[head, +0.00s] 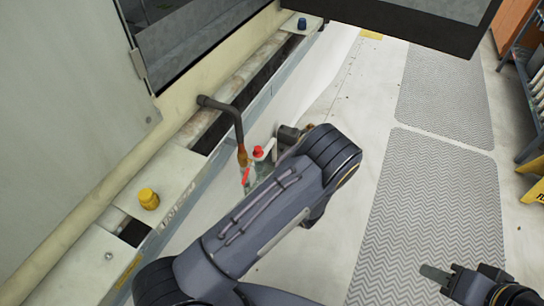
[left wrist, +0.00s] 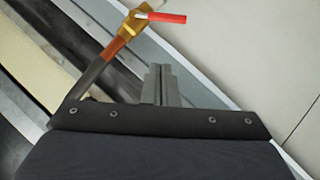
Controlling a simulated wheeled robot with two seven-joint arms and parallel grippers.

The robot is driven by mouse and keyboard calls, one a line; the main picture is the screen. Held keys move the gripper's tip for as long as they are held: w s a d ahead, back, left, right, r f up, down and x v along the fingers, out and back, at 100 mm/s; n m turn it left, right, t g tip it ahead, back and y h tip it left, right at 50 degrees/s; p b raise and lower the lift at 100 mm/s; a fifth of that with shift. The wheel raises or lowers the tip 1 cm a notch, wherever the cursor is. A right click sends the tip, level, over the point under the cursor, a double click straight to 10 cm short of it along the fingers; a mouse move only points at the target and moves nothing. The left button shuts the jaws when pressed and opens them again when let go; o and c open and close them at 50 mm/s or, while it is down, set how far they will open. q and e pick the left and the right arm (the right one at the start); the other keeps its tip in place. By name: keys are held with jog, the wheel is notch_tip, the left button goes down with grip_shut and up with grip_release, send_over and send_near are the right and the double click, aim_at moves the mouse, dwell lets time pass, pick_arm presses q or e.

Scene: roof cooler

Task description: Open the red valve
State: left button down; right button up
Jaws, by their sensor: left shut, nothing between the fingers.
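The red valve lever (head: 246,176) hangs at the end of a dark bent pipe (head: 228,108) with a copper-brown section. In the left wrist view, the red lever (left wrist: 166,18) points right from a brass valve body (left wrist: 130,25). My left gripper (left wrist: 160,72) is shut and empty, its fingertips below the lever in that picture with a visible gap to it. In the head view my left arm hides most of that gripper. My right gripper (head: 437,274) is at the lower right, far from the valve; its jaw opening is unclear.
A dark panel (head: 420,20) juts in at the top. Grey patterned mats (head: 430,200) lie on the floor, with a rack at right.

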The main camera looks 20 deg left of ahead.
aim_at(246, 172)
pick_arm(q)
jog(key=d+f+b+x, duration=0.1)
jog(key=f+x, duration=0.1)
jog(key=x, duration=1)
jog(key=shift+g, duration=0.3)
pick_arm(e)
jog(key=shift+w+d+f, duration=0.1)
jog(key=shift+d+f, duration=0.05)
jog(key=shift+f, duration=0.1)
pick_arm(q)
jog(key=shift+w, duration=0.1)
